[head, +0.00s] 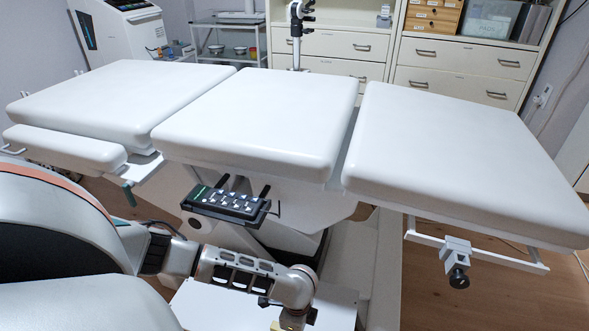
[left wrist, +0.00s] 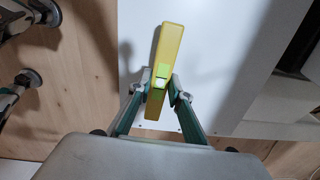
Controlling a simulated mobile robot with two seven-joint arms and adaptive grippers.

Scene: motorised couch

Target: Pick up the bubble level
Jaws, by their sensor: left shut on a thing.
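The bubble level is a yellow bar (left wrist: 170,45) with a bright green vial at its middle in the left wrist view. My left gripper (left wrist: 159,90) is shut on it near the vial, with a finger on each side. The bar stands lengthwise between the fingers, slightly tilted, above a white surface. In the head view only a small yellow piece of the level (head: 291,323) shows at the bottom edge, below my left arm's wrist; most of the level and gripper is cut off there. My right gripper is not in view.
A white three-part couch (head: 258,112) spans the view above my left arm. A black control pad (head: 226,204) hangs under its front edge. A clamp (head: 456,262) sits on a rail at right. A white low surface (head: 335,308) lies beneath my arm. Drawers (head: 460,58) stand behind.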

